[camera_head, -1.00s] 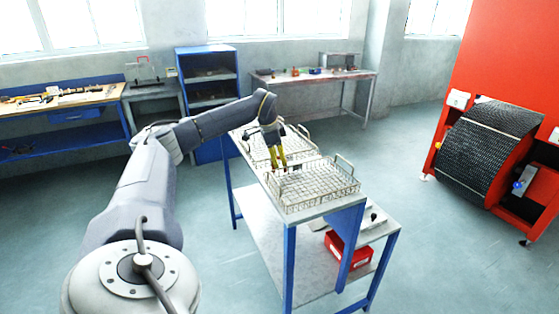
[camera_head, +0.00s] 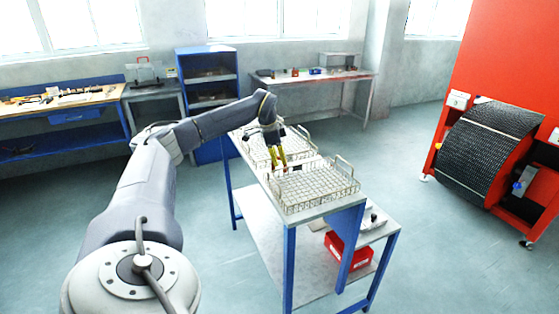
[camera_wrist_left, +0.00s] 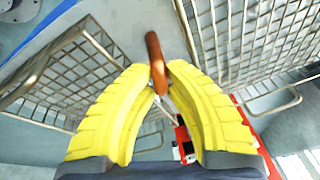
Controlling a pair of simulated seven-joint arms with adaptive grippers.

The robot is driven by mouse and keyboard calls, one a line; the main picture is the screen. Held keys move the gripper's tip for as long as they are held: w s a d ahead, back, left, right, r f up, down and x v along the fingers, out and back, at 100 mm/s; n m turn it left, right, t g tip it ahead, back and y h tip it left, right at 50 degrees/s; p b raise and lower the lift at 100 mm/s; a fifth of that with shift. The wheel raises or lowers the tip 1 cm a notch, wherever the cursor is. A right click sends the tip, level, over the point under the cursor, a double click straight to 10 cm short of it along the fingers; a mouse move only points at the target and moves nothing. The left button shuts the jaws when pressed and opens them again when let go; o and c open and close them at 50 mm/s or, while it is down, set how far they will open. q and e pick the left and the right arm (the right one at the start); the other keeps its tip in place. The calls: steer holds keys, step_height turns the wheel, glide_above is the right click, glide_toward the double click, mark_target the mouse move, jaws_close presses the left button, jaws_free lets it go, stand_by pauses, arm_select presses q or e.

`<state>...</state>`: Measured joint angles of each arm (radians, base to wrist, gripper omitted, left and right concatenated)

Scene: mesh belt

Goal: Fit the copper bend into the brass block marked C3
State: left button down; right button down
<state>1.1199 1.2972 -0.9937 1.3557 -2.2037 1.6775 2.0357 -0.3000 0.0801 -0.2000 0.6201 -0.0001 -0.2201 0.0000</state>
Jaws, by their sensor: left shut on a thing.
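My left gripper (camera_head: 280,158) has yellow ribbed fingers and points down between two wire baskets on the blue-legged bench. In the left wrist view, the fingers (camera_wrist_left: 159,78) are shut on the copper bend (camera_wrist_left: 154,52), a reddish-brown curved rod that stands out past the fingertips. The bend is too small to make out in the head view. I cannot pick out a brass block or a C3 mark in either view. My right gripper is not in view.
The near wire basket (camera_head: 282,205) and the far wire basket (camera_head: 250,150) flank my gripper. A red bin (camera_head: 357,257) sits on the lower shelf. A red machine with a black mesh belt (camera_head: 478,150) stands at the right. The floor between is clear.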

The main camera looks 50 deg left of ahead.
arm_select(q)
step_height(320, 180, up, 20)
stand_by(0.6)
